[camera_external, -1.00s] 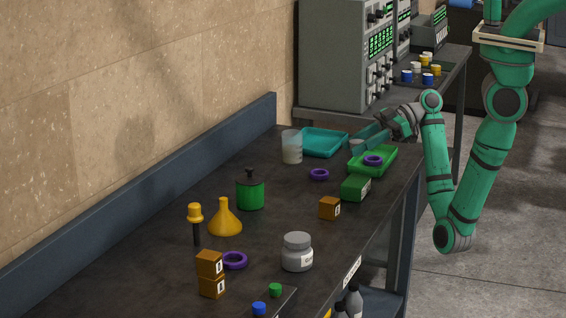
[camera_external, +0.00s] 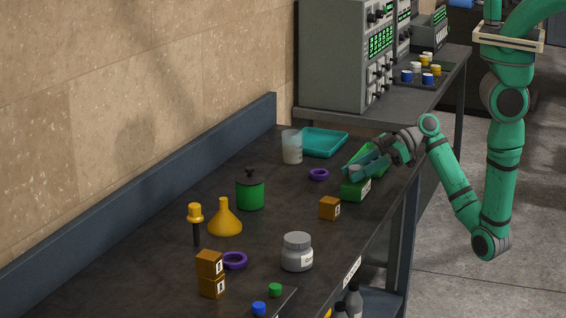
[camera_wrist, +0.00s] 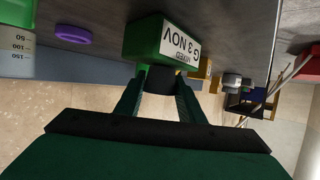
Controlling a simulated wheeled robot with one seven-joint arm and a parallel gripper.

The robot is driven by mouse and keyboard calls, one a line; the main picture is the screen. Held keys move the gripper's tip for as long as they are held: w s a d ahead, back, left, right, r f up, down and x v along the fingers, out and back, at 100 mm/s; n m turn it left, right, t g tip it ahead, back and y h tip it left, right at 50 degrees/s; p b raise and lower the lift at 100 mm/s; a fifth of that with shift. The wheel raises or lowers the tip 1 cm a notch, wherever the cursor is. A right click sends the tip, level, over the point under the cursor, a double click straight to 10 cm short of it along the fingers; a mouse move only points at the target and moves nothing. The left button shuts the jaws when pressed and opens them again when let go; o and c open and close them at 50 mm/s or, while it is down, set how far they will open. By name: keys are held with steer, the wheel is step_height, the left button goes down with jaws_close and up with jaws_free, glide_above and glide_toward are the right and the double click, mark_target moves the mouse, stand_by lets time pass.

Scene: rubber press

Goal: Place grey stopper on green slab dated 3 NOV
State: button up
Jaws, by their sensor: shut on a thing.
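The green slab (camera_external: 352,191) lies near the right edge of the bench. In the wrist view, which is upside down, the slab (camera_wrist: 150,38) has a white label reading 3 NOV. My gripper (camera_external: 364,167) is just above the slab, shut on the grey stopper (camera_external: 355,169). In the wrist view the stopper (camera_wrist: 160,76) looks dark between the fingertips (camera_wrist: 159,88), close against the slab's top. I cannot tell whether they touch.
An orange block (camera_external: 329,208) stands in front of the slab. A purple ring (camera_external: 319,174), a beaker (camera_external: 292,147) and a teal tray (camera_external: 345,145) are nearby.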

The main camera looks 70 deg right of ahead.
steer(key=shift+f, duration=0.15)
steer(key=o, duration=1)
steer(key=shift+o, duration=0.2)
steer(key=v, duration=0.7)
steer(key=shift+s+d+r, duration=0.15)
steer(key=shift+r, duration=0.15)
